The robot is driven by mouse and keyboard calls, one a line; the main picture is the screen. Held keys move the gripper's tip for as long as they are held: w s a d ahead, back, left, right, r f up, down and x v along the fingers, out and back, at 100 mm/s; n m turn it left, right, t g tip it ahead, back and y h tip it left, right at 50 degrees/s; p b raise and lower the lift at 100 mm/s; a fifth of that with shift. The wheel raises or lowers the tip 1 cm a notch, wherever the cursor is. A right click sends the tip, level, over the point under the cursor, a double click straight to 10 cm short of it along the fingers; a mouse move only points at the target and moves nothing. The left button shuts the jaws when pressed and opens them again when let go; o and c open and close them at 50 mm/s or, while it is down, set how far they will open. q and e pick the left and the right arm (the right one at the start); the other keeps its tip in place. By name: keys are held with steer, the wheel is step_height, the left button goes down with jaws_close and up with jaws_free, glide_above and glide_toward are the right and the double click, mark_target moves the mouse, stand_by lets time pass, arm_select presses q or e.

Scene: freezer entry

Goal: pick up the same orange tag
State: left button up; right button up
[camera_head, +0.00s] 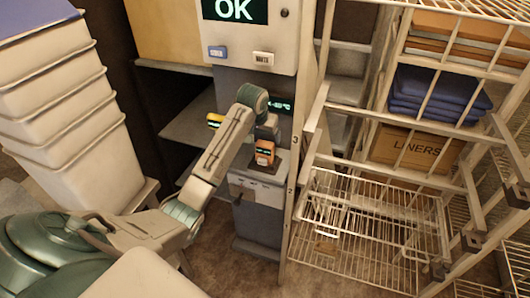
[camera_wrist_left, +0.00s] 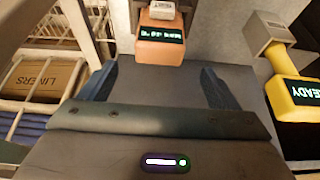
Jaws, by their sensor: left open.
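The orange tag (camera_head: 264,153) sits upright on the grey ledge of a column in the head view. In the left wrist view the orange tag (camera_wrist_left: 160,46) shows a dark display with small lit text that I cannot read and a pale block on top. Nothing is between the fingers. My right gripper is not in view.
A yellow tag (camera_wrist_left: 295,98) reading "READY" stands close to the right in the wrist view. A panel (camera_head: 240,30) showing "OK" is above. Stacked white bins (camera_head: 60,90) stand left. A wire rack (camera_head: 370,225) with a "LINERS" box (camera_head: 415,150) stands right.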

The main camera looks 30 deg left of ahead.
mark_target(265, 143)
arm_select(q)
steer(key=x, duration=0.3)
steer(key=shift+p, duration=0.35)
steer(key=shift+w+f, duration=0.1)
steer(key=shift+f, duration=0.05)
steer(key=p+x, duration=0.3)
steer(key=x, duration=0.1)
steer(key=shift+d+f, duration=0.1)
steer(key=shift+w+f, duration=0.1)
steer(key=shift+f, duration=0.3)
steer(key=c, duration=1.2)
steer(key=shift+r, duration=0.1)
